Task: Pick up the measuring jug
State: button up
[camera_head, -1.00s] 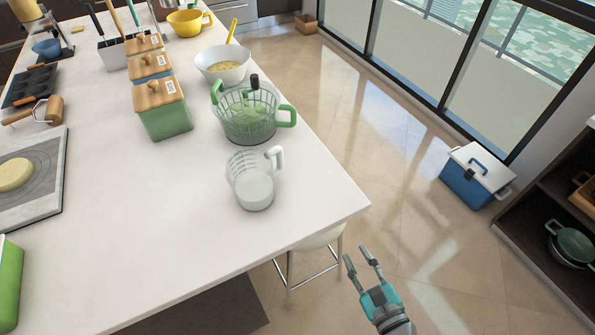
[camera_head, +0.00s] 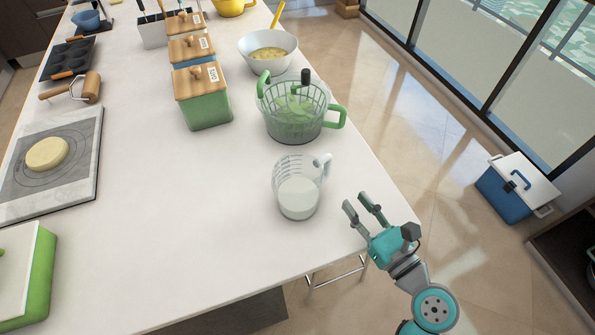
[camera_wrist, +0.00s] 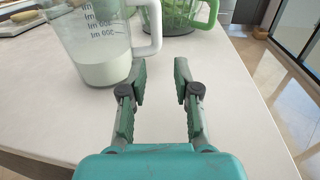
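The measuring jug (camera_head: 298,190) is clear, with a white handle on its right side and white contents in its lower part. It stands upright near the counter's right front corner. My gripper (camera_head: 361,203) is open and empty, to the right of the jug in the head view. In the wrist view, the jug (camera_wrist: 98,40) is at the upper left, its handle just beyond the left finger. The gripper (camera_wrist: 160,80) has bare counter between its fingers there. The jug's top is cut off in the wrist view.
A green salad spinner (camera_head: 297,115) stands just behind the jug. A white bowl (camera_head: 268,52) and a green canister with a wooden lid (camera_head: 205,105) are farther back. The white counter (camera_head: 170,200) is clear left of the jug. A cooler (camera_head: 515,187) sits on the floor at right.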

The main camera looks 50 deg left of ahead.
aim_at(329, 171)
jog(key=x, duration=1.1)
jog(key=shift+s+a+r, duration=0.25)
jog(key=shift+r, duration=0.15)
grip_shut()
